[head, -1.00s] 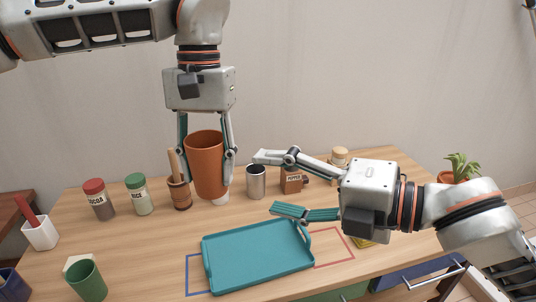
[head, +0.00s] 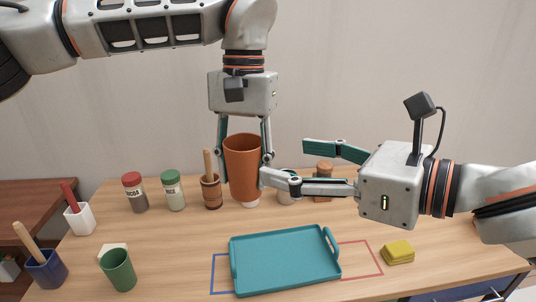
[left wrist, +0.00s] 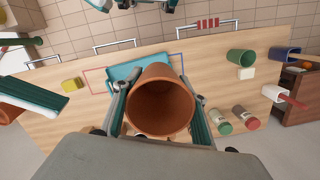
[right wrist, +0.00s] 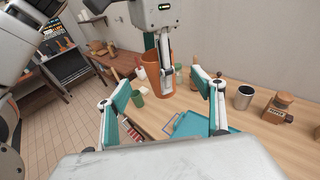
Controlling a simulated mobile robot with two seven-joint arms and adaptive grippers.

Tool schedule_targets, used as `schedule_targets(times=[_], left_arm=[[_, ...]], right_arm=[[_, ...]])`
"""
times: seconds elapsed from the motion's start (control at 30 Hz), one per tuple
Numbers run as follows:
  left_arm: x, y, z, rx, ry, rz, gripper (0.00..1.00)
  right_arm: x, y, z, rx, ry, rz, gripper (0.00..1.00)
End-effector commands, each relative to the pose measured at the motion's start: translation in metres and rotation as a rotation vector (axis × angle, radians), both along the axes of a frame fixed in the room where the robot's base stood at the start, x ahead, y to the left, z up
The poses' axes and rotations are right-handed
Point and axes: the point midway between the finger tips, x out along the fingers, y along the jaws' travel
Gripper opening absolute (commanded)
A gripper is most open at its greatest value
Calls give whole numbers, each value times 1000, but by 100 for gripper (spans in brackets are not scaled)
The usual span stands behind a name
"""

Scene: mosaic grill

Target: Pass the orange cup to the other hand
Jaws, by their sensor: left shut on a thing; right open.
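The orange cup (head: 243,165) is upright in my left gripper (head: 244,152), whose fingers point down and are shut on its two sides. In the left wrist view I look into the open mouth of the cup (left wrist: 160,105), and it seems empty. My right gripper (head: 287,162) is open and empty to the right of the cup, its fingers pointing left. Its nearer fingertip appears close to the cup's right side; I cannot tell if they touch. In the right wrist view the cup (right wrist: 160,75) shows ahead, between the open fingers.
A teal tray (head: 285,260) lies on the table in front. A wooden pestle pot (head: 211,192), shakers (head: 174,192), a metal tin (head: 287,190) and a pepper box (right wrist: 277,110) stand behind. A green cup (head: 118,270) is front left; a yellow sponge (head: 398,252) is right.

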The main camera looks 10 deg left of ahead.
Motion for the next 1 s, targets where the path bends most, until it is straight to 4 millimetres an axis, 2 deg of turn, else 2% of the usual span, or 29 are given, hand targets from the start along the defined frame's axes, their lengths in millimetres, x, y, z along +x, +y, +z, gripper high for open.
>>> schedule_targets(times=[0.4,0.6,0.8,1.0], left_arm=[[0,0,0,0,0,0,20],[0,0,0,0,0,0,20],[0,0,0,0,0,0,20],[0,0,0,0,0,0,20]], right_arm=[[33,58,-14,3,6,3,67],[47,79,-19,2,6,1,67],[54,89,-22,2,5,0,67],[55,90,-22,0,4,-1,67]])
